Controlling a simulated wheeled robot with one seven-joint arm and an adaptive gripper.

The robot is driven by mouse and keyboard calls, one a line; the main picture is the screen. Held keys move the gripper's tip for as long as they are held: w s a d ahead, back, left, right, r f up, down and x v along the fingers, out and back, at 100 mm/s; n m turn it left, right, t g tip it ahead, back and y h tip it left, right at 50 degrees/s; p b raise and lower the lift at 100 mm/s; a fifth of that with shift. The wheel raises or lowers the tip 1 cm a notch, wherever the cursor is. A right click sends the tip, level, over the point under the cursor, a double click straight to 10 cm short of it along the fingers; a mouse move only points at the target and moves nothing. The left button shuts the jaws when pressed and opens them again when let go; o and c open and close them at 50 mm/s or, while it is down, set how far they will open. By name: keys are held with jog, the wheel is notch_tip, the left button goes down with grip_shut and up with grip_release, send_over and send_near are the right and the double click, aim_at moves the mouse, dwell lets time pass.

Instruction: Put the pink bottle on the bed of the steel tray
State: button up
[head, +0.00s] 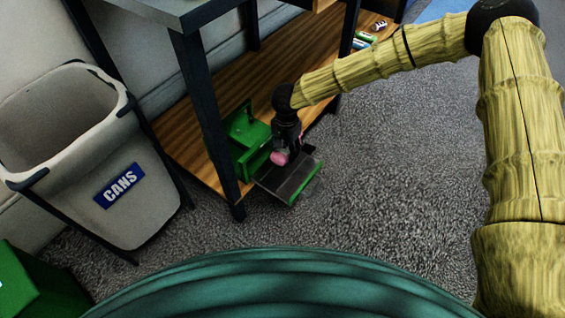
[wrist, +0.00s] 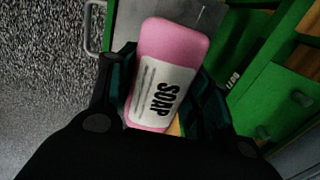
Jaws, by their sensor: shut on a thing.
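The pink bottle (wrist: 172,55), with a white label reading SOAP, is between the two fingers of my gripper (wrist: 160,105) in the wrist view. In the head view the bottle is a small pink patch (head: 279,158) at the end of my gripper (head: 286,149), which is shut on it. Just below is a flat grey tray surface (head: 296,178) with a green front edge, which looks like the steel tray. Part of a grey surface (wrist: 200,14) also shows behind the bottle in the wrist view. Whether the bottle touches it I cannot tell.
A green drawer unit (head: 246,130) stands on the wooden lower shelf (head: 185,130), close beside my gripper. A dark table leg (head: 205,115) rises nearby. A grey bin labelled CANS (head: 95,165) is on the left. The carpet (head: 390,180) to the right is clear.

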aim_at(282, 150)
jog(key=f, duration=0.1)
jog(key=a+f+b, duration=0.1)
jog(key=f, duration=0.1)
jog(key=shift+w+b, duration=0.15)
jog(key=shift+b, duration=0.15)
jog(key=shift+f, duration=0.1)
notch_tip(282, 150, down, 4)
jog(key=b, duration=0.6)
jog(key=shift+f, duration=0.2)
jog(key=shift+f+p, duration=0.45)
jog(key=shift+f, duration=0.25)
jog(key=shift+a+p, duration=0.15)
jog(key=shift+p, duration=1.5)
dwell(0.9)
jog(key=o, duration=0.8)
